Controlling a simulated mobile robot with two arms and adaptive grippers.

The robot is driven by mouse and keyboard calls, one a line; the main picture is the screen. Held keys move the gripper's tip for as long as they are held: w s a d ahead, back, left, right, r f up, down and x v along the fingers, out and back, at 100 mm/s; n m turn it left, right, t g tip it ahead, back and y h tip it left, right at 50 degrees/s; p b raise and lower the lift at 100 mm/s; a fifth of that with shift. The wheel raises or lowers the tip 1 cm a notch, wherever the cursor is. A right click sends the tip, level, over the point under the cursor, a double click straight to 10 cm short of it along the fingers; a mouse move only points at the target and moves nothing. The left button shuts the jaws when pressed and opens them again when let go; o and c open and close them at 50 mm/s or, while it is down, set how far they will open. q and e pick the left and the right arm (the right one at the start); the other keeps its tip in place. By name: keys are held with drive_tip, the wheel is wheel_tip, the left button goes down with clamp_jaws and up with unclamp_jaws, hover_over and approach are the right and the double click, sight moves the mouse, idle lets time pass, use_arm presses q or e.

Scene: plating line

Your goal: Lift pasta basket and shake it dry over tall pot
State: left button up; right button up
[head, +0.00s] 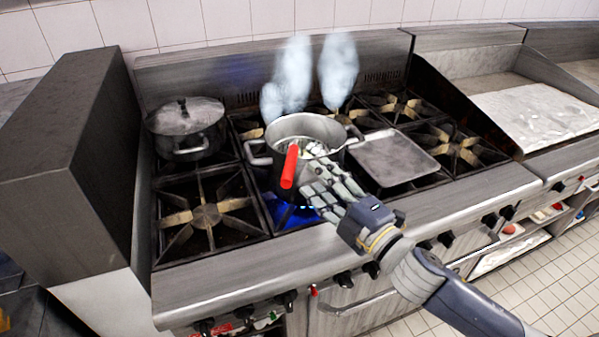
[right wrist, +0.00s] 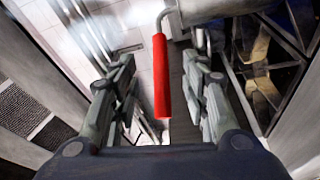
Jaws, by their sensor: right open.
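The tall steel pot (head: 271,150) stands on a front-middle burner with a blue flame under it. The pasta basket (head: 313,148) is inside it, mostly hidden by the pot wall and my fingers. The basket's red handle (head: 289,167) sticks out over the pot's front; it also shows in the right wrist view (right wrist: 161,78). My right gripper (head: 316,178) is open beside the handle, on its right in the head view. In the right wrist view the handle lies in the gap between the two fingers, with room on both sides. My left gripper is not in view.
Steam rises behind the pot. A lidded pot (head: 186,130) stands at the back left. A flat metal tray (head: 393,158) lies on the burners right of the tall pot. The front-left burner (head: 207,214) is bare. A tall steel panel (head: 75,150) bounds the left side.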

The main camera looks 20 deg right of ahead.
sight(292, 151)
drive_tip(key=p+x, duration=0.3)
drive_tip(key=x, duration=0.6)
drive_tip(key=shift+w+a+r+p, duration=0.1)
drive_tip(key=shift+a+p, duration=0.05)
drive_tip(key=shift+p, duration=0.2)
drive_tip(key=shift+w+a, duration=0.1)
drive_tip(key=shift+w, duration=0.2)
drive_tip(key=shift+s, duration=0.1)
clamp_jaws()
